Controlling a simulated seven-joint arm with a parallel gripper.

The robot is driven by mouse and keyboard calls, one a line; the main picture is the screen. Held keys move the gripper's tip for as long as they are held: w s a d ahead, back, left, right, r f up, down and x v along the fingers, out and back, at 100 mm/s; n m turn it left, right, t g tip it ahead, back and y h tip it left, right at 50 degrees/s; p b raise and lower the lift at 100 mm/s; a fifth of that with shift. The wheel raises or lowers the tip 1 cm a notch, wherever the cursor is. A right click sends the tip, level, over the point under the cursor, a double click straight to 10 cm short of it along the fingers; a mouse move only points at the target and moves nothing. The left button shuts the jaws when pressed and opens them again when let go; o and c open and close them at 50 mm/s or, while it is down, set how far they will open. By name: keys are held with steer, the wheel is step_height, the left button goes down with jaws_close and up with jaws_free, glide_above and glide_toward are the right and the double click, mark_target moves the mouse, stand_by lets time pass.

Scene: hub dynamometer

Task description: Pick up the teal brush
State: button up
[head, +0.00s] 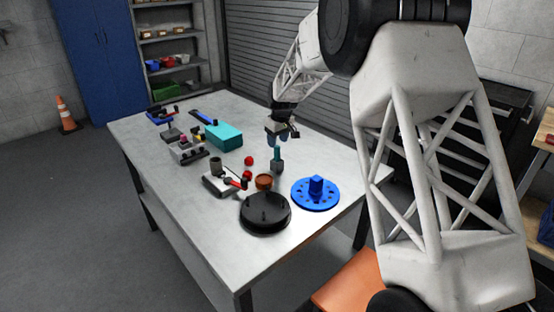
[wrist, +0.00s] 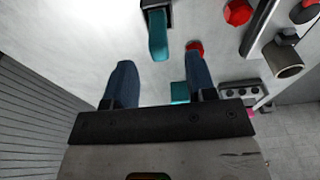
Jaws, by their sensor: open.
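The teal brush (head: 277,153) stands upright in a small grey holder (head: 277,167) on the table. In the wrist view the brush (wrist: 158,36) shows as a teal handle rising from its dark holder (wrist: 150,4), beyond my fingertips. My gripper (head: 278,138) is above the brush in the head view, close to its top. In the wrist view my gripper (wrist: 160,78) has its two blue fingers spread wide, with nothing held between them. The lower end of the brush is hidden in the holder.
A black round base (head: 265,214), a blue disc (head: 315,194), a brown bowl (head: 264,182) and red balls (head: 248,161) lie near the holder. A teal box (head: 223,136) stands to the left. The table's (head: 160,185) left front is clear.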

mark_target(277, 146)
steer(key=shift+f, duration=0.25)
steer(key=shift+w+a+f, duration=0.1)
steer(key=shift+w+f, duration=0.05)
steer(key=shift+f, duration=1.15)
steer(key=shift+w+a+f, duration=0.1)
steer(key=shift+f, duration=1.15)
jaws_close()
steer(key=shift+r, duration=0.15)
steer(key=shift+r, duration=4.9)
